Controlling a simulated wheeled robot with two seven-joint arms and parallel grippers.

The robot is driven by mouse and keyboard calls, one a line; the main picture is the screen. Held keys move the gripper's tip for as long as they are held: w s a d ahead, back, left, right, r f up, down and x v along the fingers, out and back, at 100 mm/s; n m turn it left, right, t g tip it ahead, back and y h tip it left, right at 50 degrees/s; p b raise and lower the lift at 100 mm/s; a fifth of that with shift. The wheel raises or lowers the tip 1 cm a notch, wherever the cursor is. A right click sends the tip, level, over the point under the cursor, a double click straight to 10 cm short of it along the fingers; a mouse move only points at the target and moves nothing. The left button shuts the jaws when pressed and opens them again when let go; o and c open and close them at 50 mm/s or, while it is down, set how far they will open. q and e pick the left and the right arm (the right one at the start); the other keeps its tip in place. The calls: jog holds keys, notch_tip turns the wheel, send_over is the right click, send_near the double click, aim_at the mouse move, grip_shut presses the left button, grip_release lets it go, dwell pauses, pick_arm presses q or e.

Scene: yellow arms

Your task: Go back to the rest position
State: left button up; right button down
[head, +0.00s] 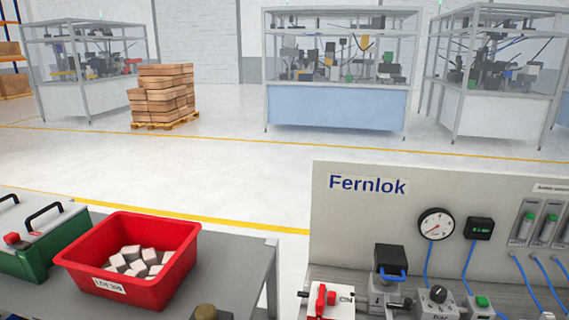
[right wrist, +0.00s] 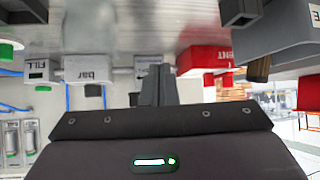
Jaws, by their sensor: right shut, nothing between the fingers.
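My right gripper (right wrist: 158,85) shows in the right wrist view, with its dark body across the bottom. Its fingers are together with nothing between them. They point towards a panel with small white units, one marked "bar" (right wrist: 88,70), and a red box (right wrist: 205,58); I see no contact. Neither gripper shows in the head view, and my left gripper is in no view.
In the head view, a red bin (head: 125,275) of pale blocks stands on a grey table (head: 235,265), beside a green case (head: 45,260). A grey "Fernlok" panel (head: 375,210) with gauge and valves is at right. Open floor lies beyond, with stacked boxes (head: 160,95) and machine cells.

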jog(key=s+a+f+n+g, duration=0.1)
jog(key=s+a+f+g, duration=0.15)
jog(key=s, duration=0.35)
jog(key=s+a+f+g, duration=0.1)
jog(key=s+f+g, duration=0.1)
jog(key=s+g, duration=0.25)
jog(key=s+f+g, duration=0.1)
jog(key=s+f, duration=0.2)
jog(key=f, duration=1.4)
jog(key=s+f, duration=0.3)
jog(key=f, duration=1.4)
jog(key=s+d+f, duration=0.2)
jog(key=s+f, duration=0.5)
jog(key=s, duration=0.1)
jog(key=s+d+f+n+g, duration=0.1)
jog(key=s+f, duration=0.6)
jog(key=s, duration=0.2)
jog(key=shift+d+f, duration=0.3)
jog(key=shift+d, duration=0.1)
